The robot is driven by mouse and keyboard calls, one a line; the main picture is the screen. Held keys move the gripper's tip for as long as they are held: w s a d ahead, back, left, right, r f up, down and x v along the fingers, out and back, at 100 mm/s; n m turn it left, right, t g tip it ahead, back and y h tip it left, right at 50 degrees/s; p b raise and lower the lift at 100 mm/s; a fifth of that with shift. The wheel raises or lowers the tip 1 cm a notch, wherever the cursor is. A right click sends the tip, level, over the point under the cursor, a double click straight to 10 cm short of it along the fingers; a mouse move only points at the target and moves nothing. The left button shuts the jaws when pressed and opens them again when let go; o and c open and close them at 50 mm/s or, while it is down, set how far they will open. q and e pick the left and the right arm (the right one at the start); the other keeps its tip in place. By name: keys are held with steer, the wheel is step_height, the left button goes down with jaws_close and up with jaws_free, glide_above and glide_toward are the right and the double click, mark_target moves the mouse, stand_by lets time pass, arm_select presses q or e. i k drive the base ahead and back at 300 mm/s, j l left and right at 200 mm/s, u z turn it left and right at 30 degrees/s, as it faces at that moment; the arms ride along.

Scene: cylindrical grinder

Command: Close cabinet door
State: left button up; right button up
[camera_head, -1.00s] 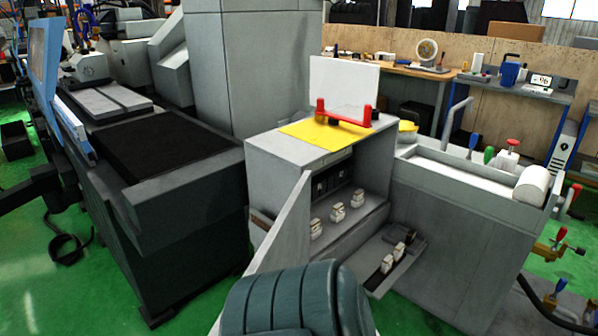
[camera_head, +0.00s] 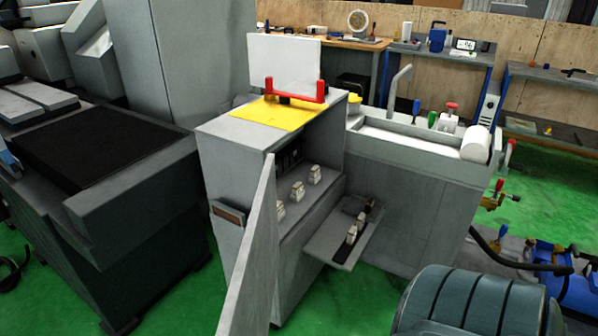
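The grey cabinet (camera_head: 222,173) stands in the middle of the head view with its front open. Its door (camera_head: 254,262) is swung wide open and seen nearly edge-on, reaching toward me from the cabinet's left front edge. Inside, several small white-and-dark parts (camera_head: 298,190) stand on a shelf. A lower tray (camera_head: 325,246) sticks out at the right of the opening and carries similar parts. Neither gripper shows.
A yellow sheet (camera_head: 272,116) and a red-handled tool (camera_head: 296,92) lie on the cabinet top. A grey tank unit (camera_head: 405,195) adjoins at the right. The large grinder (camera_head: 130,215) stands left. Green floor (camera_head: 370,290) is free in front of the tray.

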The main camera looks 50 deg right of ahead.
mark_target(247, 310)
steer(key=i+j+z, duration=0.1)
steer(key=z, duration=0.3)
steer(key=i+j+z, duration=0.1)
steer(key=z, duration=0.3)
steer(key=j+z, duration=0.15)
steer(key=z, duration=0.25)
steer(key=i+j+z, duration=0.1)
steer(key=z, duration=0.3)
steer(key=i+j+z, duration=0.1)
steer(key=j+z, duration=0.55)
steer(key=j, duration=0.15)
